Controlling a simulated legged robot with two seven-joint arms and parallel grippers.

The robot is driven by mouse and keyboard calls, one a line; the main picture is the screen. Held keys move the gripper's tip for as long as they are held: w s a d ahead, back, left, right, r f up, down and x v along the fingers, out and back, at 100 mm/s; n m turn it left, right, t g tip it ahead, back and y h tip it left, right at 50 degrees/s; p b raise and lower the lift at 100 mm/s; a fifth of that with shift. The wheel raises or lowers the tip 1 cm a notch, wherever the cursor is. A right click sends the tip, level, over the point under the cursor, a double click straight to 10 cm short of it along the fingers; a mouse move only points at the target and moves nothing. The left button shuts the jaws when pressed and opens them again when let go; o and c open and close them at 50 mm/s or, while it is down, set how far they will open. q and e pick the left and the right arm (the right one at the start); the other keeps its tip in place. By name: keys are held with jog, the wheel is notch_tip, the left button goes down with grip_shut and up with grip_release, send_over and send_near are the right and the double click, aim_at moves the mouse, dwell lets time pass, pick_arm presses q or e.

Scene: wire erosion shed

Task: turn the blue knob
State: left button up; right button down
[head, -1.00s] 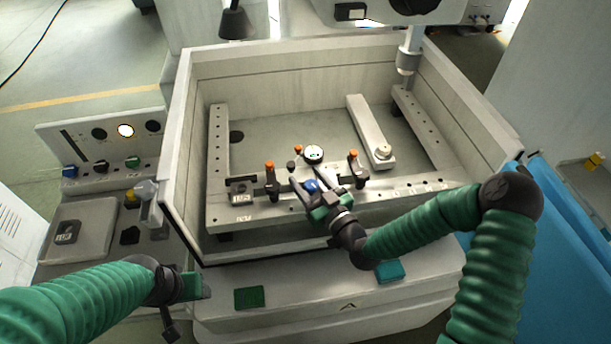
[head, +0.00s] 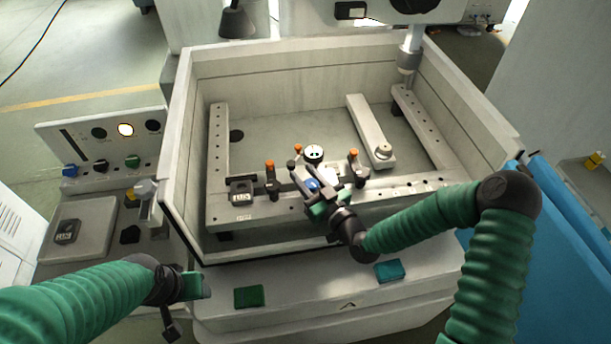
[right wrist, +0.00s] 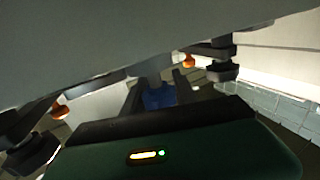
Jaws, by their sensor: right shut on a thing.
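The blue knob (head: 312,184) sits on the front rail of the fixture inside the open tank. My right gripper (head: 317,188) is at the knob, with its fingers shut on it, and they cover part of it. In the right wrist view the blue knob (right wrist: 158,97) shows between the dark fingers, partly hidden by the gripper body. My left gripper (head: 195,286) hangs outside the tank at lower left, away from the knob; its finger gap cannot be made out.
A round dial (head: 314,154) stands just behind the knob. Orange-topped clamps (head: 270,172) (head: 354,164) flank it closely. The tank's front wall (head: 300,247) lies below my right wrist. Another blue knob (head: 70,170) is on the left control panel.

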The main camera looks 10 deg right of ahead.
jog(key=shift+f+n+g+y+b, duration=0.15)
jog(key=shift+n+g+y+b, duration=0.2)
jog(key=shift+y, duration=0.25)
jog(key=shift+s+a+n+g+y, duration=0.15)
jog(key=shift+n+g+y, duration=0.35)
jog(key=shift+y, duration=0.3)
jog(key=c, duration=1)
grip_release()
jog(key=shift+o, duration=0.2)
jog(key=b+v, duration=0.2)
jog(key=v, duration=1.4)
jog(key=shift+s+d, duration=0.2)
jog(key=shift+s, duration=0.15)
